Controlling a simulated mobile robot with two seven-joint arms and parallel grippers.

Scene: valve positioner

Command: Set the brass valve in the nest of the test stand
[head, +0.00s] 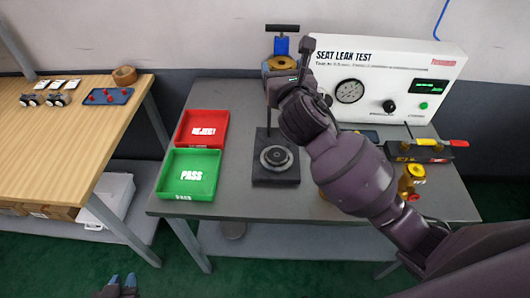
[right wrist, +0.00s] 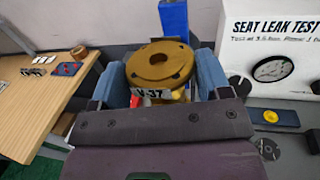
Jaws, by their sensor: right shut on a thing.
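My right gripper (head: 282,66) is shut on a brass valve (right wrist: 160,64) with a round flange and a "V-37" tag. In the head view the valve (head: 281,63) is held high at the table's back, in front of the wall. A blue upright piece (right wrist: 174,20) shows behind it; I cannot tell whether it belongs to the valve. The test stand (head: 263,178) is a dark base plate, with a round nest (head: 277,158) that looks empty. My left gripper (head: 122,284) is at the bottom edge, open and empty, away from the valve.
A red REJECT tray (head: 223,130) and green PASS tray (head: 218,175) lie left of the stand. A seat leak tester (head: 385,75) stands behind. My right arm crosses the table.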

